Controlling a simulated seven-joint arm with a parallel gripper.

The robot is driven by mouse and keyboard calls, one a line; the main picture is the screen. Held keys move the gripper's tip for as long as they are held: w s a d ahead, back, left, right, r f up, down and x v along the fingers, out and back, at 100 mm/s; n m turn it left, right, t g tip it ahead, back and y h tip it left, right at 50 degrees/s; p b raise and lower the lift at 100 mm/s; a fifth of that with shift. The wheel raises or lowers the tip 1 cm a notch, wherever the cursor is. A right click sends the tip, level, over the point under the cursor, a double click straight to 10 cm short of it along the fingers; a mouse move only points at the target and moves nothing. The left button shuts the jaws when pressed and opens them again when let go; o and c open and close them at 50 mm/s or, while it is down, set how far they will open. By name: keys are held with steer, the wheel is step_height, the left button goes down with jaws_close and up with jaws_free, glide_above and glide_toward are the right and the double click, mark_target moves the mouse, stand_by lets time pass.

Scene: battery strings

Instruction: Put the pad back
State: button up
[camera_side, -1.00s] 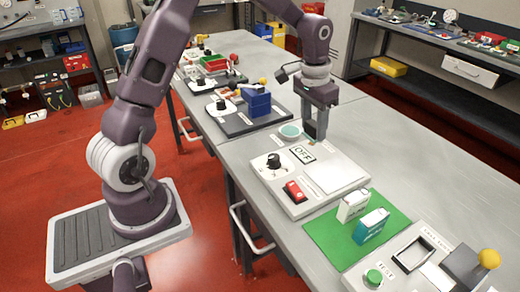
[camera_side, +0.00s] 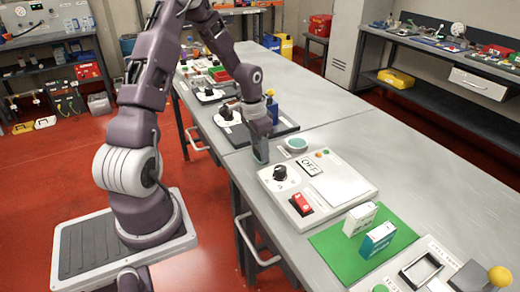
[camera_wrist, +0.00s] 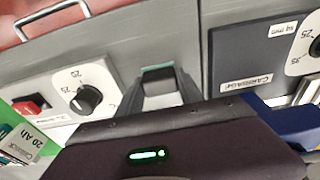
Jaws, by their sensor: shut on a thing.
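My gripper (camera_side: 261,156) is shut on a small dark block with teal edges, which I take to be the pad (camera_wrist: 160,73). The pad sits between the fingertips in the wrist view; in the side view the fingers mostly hide it. My gripper points down near the bench's left edge, just off the far left corner of the white panel (camera_side: 358,187). Whether the pad touches the bench, I cannot tell. A round teal disc on a pale base (camera_side: 297,143) stands to the right of my gripper, at the panel's far edge.
The panel carries a black knob (camera_side: 280,173), a red switch (camera_side: 301,204) and an OFF sign (camera_side: 309,166). Nearer is a green mat (camera_side: 337,250) with two upright boxes. A dark board (camera_side: 234,133) lies behind my gripper. The bench right of the panel is clear.

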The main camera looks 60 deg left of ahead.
mark_target(256, 159)
steer(key=o, duration=1.3)
steer(key=shift+f, duration=0.1)
steer(key=s+d+r+y, duration=0.1)
steer(key=d+r, duration=0.2)
steer(key=r, duration=0.5)
steer(key=s+d+r, duration=0.2)
steer(key=d+r, duration=0.1)
steer(key=r, duration=0.6)
steer(key=s+d+r+t, duration=0.1)
steer(key=s+d+r, duration=0.1)
steer(key=s+d, duration=0.3)
steer(key=s+d+r+t, duration=0.1)
steer(key=s+d+r, duration=0.1)
steer(key=s+d, duration=0.4)
steer(key=s+d+r+t+h, duration=0.1)
steer(key=s+d+r+t, duration=0.1)
steer(key=s+d, duration=0.3)
steer(key=shift+s+d+r, duration=0.15)
steer(key=shift+d+r, duration=0.2)
steer(key=shift+r, duration=0.1)
